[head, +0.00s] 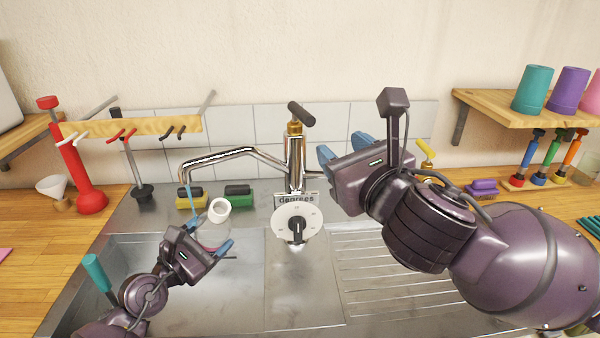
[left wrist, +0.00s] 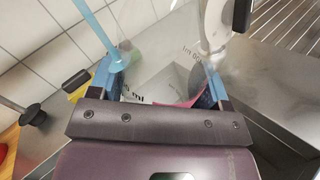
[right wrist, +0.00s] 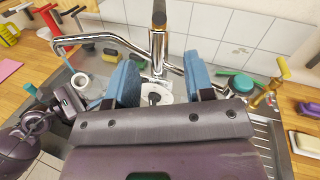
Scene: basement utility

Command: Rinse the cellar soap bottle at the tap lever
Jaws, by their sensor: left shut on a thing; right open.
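The soap bottle (head: 219,210), clear with a white ring at its mouth, is tilted over the left sink basin. My left gripper (head: 208,248) is shut on it; its clear body shows between the fingers in the left wrist view (left wrist: 150,72). A blue water stream (head: 190,203) falls from the chrome spout (head: 215,155) right beside the bottle; I cannot tell if it enters the mouth. The tap lever (head: 301,113), a dark handle on a brass collar, tops the tap. My right gripper (head: 345,148) is open and empty, right of the tap column and below the lever.
A white dial (head: 297,222) stands in front of the tap. Yellow and green sponge blocks (head: 238,195) sit behind the basin. The ribbed drainboard (head: 375,285) looks clear.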

